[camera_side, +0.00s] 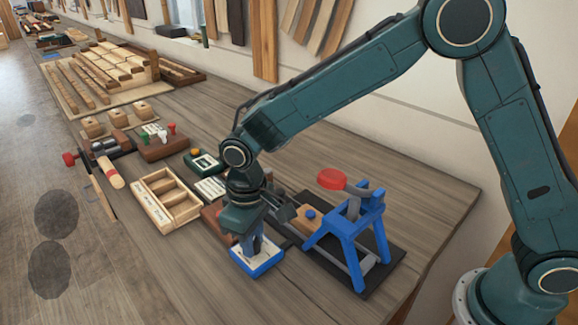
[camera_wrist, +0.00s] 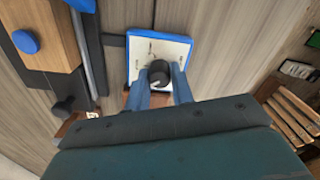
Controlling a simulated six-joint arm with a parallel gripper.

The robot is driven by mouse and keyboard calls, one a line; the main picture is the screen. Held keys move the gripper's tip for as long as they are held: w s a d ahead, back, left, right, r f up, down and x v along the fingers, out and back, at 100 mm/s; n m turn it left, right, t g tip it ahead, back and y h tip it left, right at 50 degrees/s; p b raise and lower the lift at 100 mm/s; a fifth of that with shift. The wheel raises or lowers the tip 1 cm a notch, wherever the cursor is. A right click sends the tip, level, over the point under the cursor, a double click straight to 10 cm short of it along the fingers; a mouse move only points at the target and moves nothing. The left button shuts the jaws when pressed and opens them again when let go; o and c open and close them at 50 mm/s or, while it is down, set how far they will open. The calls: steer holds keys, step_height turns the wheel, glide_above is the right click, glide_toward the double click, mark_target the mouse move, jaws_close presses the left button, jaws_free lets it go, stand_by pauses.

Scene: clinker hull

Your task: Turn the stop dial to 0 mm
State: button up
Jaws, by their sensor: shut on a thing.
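The stop dial is a dark round knob (camera_wrist: 159,72) on a white plate with a blue rim (camera_wrist: 159,36). Small marks show on the plate, too small to read. In the side view the blue-rimmed plate (camera_side: 268,266) lies on the bench, below my gripper (camera_side: 254,250), which hides the knob there. In the wrist view the two blue fingers of my gripper (camera_wrist: 160,78) stand on either side of the knob and are shut on it. The knob's pointer setting cannot be told.
A blue stand with a red-handled lever (camera_side: 332,179) is on a dark base to the right. A wooden block with a blue button (camera_side: 309,214) is close by. An open wooden compartment tray (camera_side: 167,198) is to the left. The bench front is clear.

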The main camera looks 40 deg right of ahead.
steer(key=n, duration=0.4)
steer(key=shift+a+n, duration=0.1)
steer(key=shift+n, duration=0.3)
steer(key=o, duration=1)
step_height(320, 180, up, 14)
steer(key=shift+f, duration=0.1)
stand_by(0.4)
